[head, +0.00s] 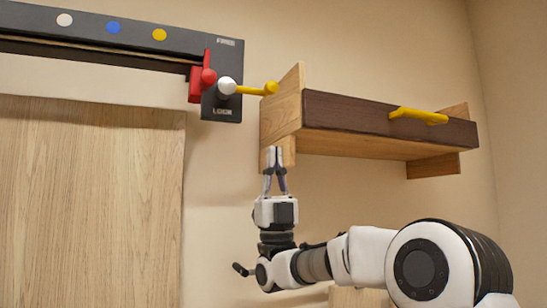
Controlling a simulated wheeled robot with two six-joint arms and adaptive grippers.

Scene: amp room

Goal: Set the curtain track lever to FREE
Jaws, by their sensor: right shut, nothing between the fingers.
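The curtain track (190,50) is a dark rail across the upper left, with an end plate (221,112) at its right end. A lever with a yellow arm (252,90) sticks out to the right from a white round hub (226,86) on this plate and ends in a yellow knob. A red piece with a red ball (208,76) sits just left of the hub. Lettering on the plate is small; the lower word looks like LOCK. My right gripper (273,158) points up, shut and empty, below the yellow knob and apart from it. My left gripper is out of view.
A wooden wall shelf (375,138) with a dark front and a yellow handle (418,116) is right of the lever; its left side panel (283,108) is close to the yellow knob and behind my fingertips in the picture. A wood panel (90,190) hangs below the track.

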